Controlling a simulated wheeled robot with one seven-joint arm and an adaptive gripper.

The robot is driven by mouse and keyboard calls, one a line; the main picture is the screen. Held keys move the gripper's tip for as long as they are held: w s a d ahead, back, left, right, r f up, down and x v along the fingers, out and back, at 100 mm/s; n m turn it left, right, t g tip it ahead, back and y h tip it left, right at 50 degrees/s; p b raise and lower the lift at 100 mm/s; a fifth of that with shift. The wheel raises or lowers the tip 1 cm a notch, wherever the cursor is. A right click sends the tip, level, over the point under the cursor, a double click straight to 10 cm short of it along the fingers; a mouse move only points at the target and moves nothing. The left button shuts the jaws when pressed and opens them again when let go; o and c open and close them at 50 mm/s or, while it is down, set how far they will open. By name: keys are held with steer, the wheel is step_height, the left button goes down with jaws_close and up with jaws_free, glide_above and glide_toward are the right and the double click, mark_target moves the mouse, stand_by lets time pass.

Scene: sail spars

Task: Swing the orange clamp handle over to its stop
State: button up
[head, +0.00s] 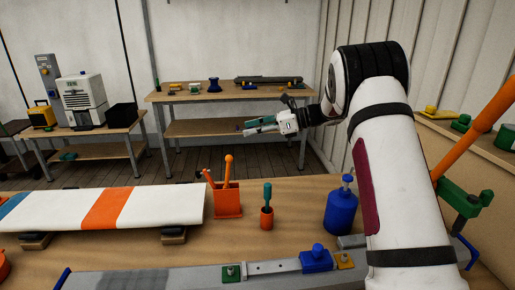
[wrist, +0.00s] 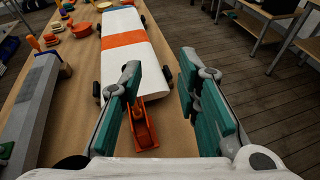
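The orange clamp handle (head: 482,126) is a thick bar at the right side of the head view. It slants up to the right and runs out of the picture. Its lower end meets a green clamp body (head: 462,199), partly hidden behind my arm. My gripper (head: 252,126) is well to the left of the handle, above the far side of the workbench, and touches nothing. In the wrist view its two teal fingers (wrist: 160,68) stand wide apart with nothing held between them. I cannot make out the clamp handle in the wrist view.
A striped sail panel (head: 160,206) lies left. A grey spar (head: 185,281) runs along the front. A side bench (head: 455,138) stands beyond the handle.

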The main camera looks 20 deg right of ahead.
steer(key=s+f+n+g, duration=0.3)
steer(key=s+f, duration=0.1)
steer(key=f, duration=0.1)
steer(key=w+a+f+y, duration=0.1)
steer(key=a+f, duration=0.1)
steer(key=a, duration=0.4)
steer(key=shift+w+a+f+n+p, duration=0.15)
steer(key=shift+w+a+n+p, duration=0.15)
steer(key=shift+a, duration=0.05)
steer(key=c, duration=0.6)
